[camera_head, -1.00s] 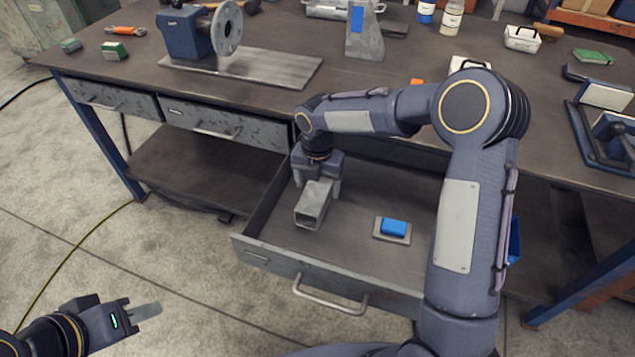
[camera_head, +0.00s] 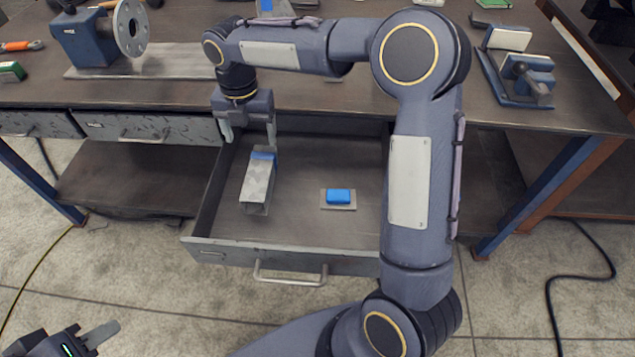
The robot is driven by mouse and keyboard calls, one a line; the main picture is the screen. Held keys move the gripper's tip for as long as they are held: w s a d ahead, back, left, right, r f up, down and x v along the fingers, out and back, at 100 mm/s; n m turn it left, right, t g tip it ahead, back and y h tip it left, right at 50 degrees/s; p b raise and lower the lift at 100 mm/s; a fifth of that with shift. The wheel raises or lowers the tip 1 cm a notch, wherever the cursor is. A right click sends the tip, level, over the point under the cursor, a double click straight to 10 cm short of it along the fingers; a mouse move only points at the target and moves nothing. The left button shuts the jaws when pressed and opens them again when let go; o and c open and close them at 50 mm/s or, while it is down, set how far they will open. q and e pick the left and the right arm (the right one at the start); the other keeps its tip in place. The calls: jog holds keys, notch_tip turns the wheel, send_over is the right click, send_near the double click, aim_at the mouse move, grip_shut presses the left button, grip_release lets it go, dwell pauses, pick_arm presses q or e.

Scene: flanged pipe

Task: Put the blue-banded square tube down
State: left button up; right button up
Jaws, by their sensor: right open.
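The blue-banded square tube (camera_head: 257,187) is grey metal and lies in the open drawer (camera_head: 212,188), near its left wall. Its blue band (camera_head: 263,156) shows at the far end, and its near end faces the drawer front. My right gripper (camera_head: 249,134) is open above the tube's far end, fingers pointing down and apart. It looks clear of the tube. My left gripper (camera_head: 98,336) is low at the bottom left, far from the drawer, and partly cut off. Only one finger shows clearly, so its opening cannot be told.
A blue block on a grey plate (camera_head: 338,198) lies in the drawer, right of the tube, with bare floor between. The workbench (camera_head: 180,93) is above and behind, bearing a flanged pipe fixture (camera_head: 100,33) and a blue vise (camera_head: 525,78). My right arm crosses the drawer's right side.

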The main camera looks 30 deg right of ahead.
jog(key=s+d+r+m+t+y, duration=0.1)
jog(key=s+d+r+m, duration=0.25)
jog(key=s+m, duration=0.45)
jog(key=s+d+r+m+t+y, duration=0.1)
jog(key=s+d+r+m, duration=0.1)
jog(key=s+d+m, duration=0.35)
jog(key=s+a+f+m+t+y, duration=0.1)
jog(key=s+f+m, duration=0.1)
jog(key=s+m, duration=0.5)
jog(key=s+a+f+m+t, duration=0.1)
jog(key=s+m+t, duration=0.1)
jog(key=s+m, duration=0.5)
jog(key=m, duration=0.3)
jog(key=shift+s+a+f+t+y, duration=0.3)
jog(key=shift+a+f+y, duration=0.05)
jog(key=shift+y, duration=0.05)
jog(key=shift+r, duration=0.1)
